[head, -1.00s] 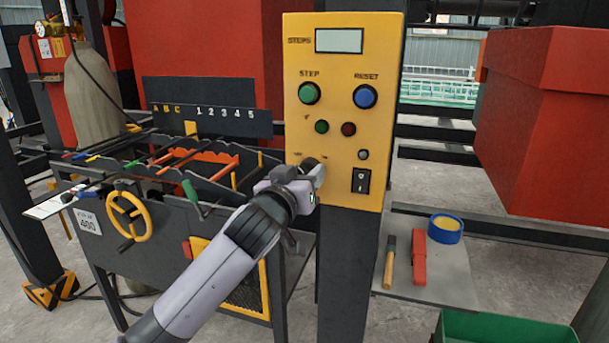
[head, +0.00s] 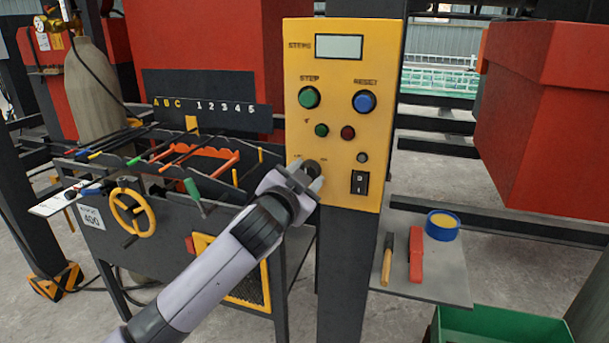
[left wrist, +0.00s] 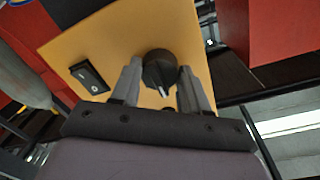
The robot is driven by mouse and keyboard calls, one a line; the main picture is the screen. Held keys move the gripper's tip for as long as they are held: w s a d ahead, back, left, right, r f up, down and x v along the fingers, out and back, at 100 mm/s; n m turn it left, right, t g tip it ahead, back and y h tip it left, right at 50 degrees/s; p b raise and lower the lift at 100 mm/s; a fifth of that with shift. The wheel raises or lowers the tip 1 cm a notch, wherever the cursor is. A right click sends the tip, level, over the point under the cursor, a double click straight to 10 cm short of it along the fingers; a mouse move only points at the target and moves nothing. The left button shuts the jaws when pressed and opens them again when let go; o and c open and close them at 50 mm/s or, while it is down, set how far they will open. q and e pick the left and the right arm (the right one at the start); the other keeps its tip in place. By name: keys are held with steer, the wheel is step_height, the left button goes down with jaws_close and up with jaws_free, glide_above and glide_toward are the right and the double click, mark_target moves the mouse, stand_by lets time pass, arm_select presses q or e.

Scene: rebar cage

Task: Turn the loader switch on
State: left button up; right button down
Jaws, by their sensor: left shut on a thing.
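The yellow control panel (head: 335,110) stands upright on a dark post. A black rotary knob (head: 311,168) sits at its lower left between small labels that are too small to read. My left gripper (head: 307,178) is at this knob and shut on it. In the left wrist view, the knob (left wrist: 159,70) is between my two grey fingers, and a light pointer mark shows on it. The black rocker switch (head: 360,182) is at the panel's lower right, marked 0 and I. It also shows in the left wrist view (left wrist: 90,77). My right gripper is not in view.
Green and blue buttons (head: 364,101) and small lamps sit higher on the panel. A bending machine with a yellow handwheel (head: 132,213) stands left. A red box (head: 550,120) hangs right.

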arm_select(q)
steer(key=m+y, duration=0.1)
steer(key=m, duration=0.7)
steer(key=shift+m, duration=0.5)
steer(key=o, duration=1.1)
steer(key=shift+c, duration=0.2)
steer(key=shift+s, duration=0.1)
steer(key=b+v, duration=0.1)
steer(key=v, duration=0.6)
